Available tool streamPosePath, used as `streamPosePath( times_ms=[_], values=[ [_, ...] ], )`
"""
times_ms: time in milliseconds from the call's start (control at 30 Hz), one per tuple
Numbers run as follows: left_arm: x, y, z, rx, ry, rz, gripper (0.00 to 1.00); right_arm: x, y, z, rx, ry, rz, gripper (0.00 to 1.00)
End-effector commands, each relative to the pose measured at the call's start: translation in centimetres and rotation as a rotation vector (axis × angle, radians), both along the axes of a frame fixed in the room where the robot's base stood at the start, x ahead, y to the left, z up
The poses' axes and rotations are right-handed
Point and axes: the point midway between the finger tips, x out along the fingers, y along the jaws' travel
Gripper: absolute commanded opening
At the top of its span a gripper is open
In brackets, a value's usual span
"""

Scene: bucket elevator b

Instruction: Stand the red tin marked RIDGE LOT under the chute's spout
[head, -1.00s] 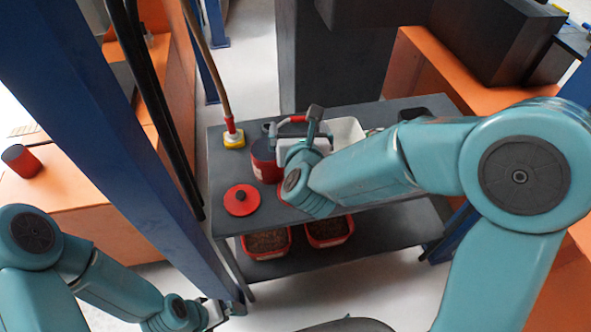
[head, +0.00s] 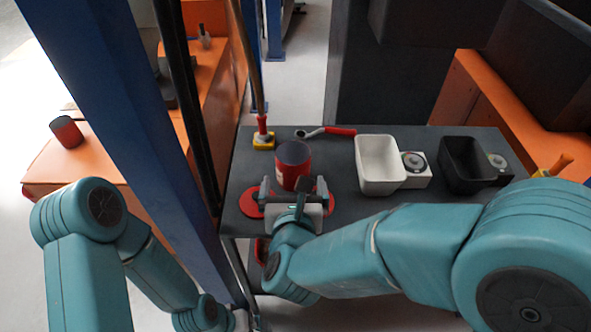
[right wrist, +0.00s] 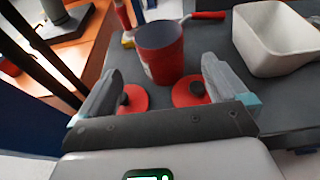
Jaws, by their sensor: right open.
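A red tin (head: 293,170) with a dark top stands upright on the grey table (head: 335,215). In the right wrist view the tin (right wrist: 162,62) shows part of a pale label, too small to read. My right gripper (head: 293,186) is open and empty at the near side of the tin, its fingers spread left and right of it. A second red tin (head: 66,132) stands on the orange surface at left; its marking is not readable. My left gripper (head: 238,320) is at the bottom edge, mostly cut off. I cannot clearly identify the chute's spout.
Two red lids with black knobs, left (right wrist: 131,100) and right (right wrist: 190,91), lie near the tin. A blue post (head: 120,130) rises at left.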

Motion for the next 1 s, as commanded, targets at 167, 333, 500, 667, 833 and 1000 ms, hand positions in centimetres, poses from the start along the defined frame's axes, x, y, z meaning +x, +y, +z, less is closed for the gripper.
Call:
streamPosePath(
  times_ms=[167, 333, 500, 667, 833, 1000],
  values=[
    [0.0, 0.0, 0.0, 0.0, 0.0, 0.0, 1.0, 3.9, -0.4, -1.4, -0.001, 0.002, -0.006, 1.0],
    [0.0, 0.0, 0.0, 0.0, 0.0, 0.0, 1.0, 5.9, -0.4, -1.9, 0.0, 0.0, -0.004, 1.0],
    [0.0, 0.0, 0.0, 0.0, 0.0, 0.0, 1.0, 7.2, -0.5, -2.5, 0.0, 0.002, -0.004, 1.0],
    [0.0, 0.0, 0.1, 0.0, 0.0, 0.0, 1.0, 9.7, -0.3, -3.5, 0.0, 0.001, -0.005, 1.0],
    [0.0, 0.0, 0.1, 0.0, 0.0, 0.0, 1.0, 11.0, -0.3, -3.9, 0.0, 0.0, -0.004, 1.0],
    [0.0, 0.0, 0.1, 0.0, 0.0, 0.0, 1.0, 11.0, -0.2, -3.9, 0.0, 0.0, -0.003, 1.0]
  ],
)
